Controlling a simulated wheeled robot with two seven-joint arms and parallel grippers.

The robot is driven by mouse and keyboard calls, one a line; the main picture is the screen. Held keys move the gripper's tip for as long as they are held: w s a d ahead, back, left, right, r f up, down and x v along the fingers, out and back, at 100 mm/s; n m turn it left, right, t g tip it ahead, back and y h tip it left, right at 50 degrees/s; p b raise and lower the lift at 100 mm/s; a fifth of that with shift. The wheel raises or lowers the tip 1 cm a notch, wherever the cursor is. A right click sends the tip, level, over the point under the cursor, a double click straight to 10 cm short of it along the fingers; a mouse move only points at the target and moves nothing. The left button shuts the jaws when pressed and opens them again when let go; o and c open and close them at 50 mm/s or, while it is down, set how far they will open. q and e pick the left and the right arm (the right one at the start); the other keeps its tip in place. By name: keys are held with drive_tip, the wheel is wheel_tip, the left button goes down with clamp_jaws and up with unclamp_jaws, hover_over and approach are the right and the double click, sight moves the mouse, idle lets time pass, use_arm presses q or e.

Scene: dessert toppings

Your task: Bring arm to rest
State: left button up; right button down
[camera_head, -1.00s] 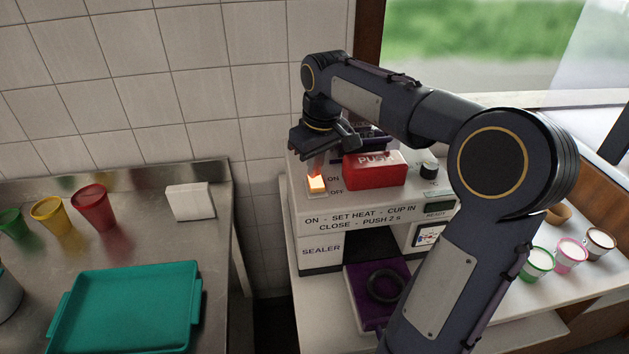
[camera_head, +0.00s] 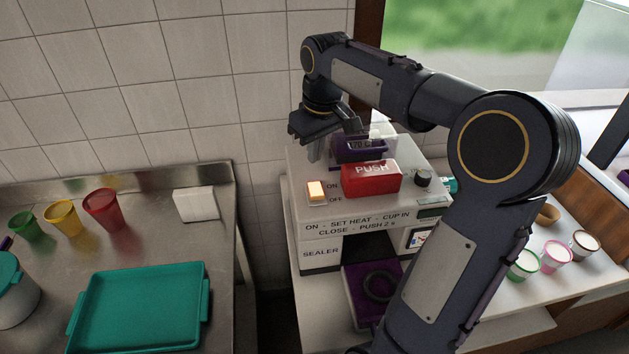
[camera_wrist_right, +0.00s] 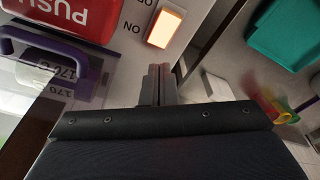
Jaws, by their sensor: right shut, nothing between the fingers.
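My right arm reaches in from the right over the sealer machine (camera_head: 323,252). My right gripper (camera_head: 317,158) hangs above the machine's rear left, its fingers pointing down, shut and empty. In the right wrist view the gripper (camera_wrist_right: 161,72) shows its two fingers together, apart from the lit orange switch (camera_wrist_right: 165,27). In the head view the switch (camera_head: 316,190) sits beside ON and OFF labels, in front of and below the gripper. The red PUSH button (camera_head: 371,181) is to the right of the switch. My left gripper is not in view.
A teal tray (camera_head: 137,312) lies on the steel counter at left, with green, yellow and red cups (camera_head: 103,210) and a white block (camera_head: 195,205) behind it. Several small cups (camera_head: 556,257) stand right of the machine. My forearm passes close above the machine's right side.

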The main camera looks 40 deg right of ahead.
drive_tip(key=shift+r, duration=0.15)
idle(0.4)
drive_tip(key=shift+s+a, duration=0.3)
drive_tip(key=s+a+f+m+t+y+b, duration=0.1)
drive_tip(key=s+a+f+t+y, duration=0.1)
drive_tip(key=s+a+f, duration=0.3)
drive_tip(key=s+a+f+m+t+y+b, duration=0.1)
drive_tip(key=s+a+f, duration=0.4)
drive_tip(key=s+a, duration=0.5)
drive_tip(key=s, duration=0.4)
drive_tip(key=shift+s+a+f+t+y+b, duration=0.2)
drive_tip(key=shift+a+f+t+y+b, duration=0.05)
drive_tip(key=shift+f+t+y+b, duration=0.15)
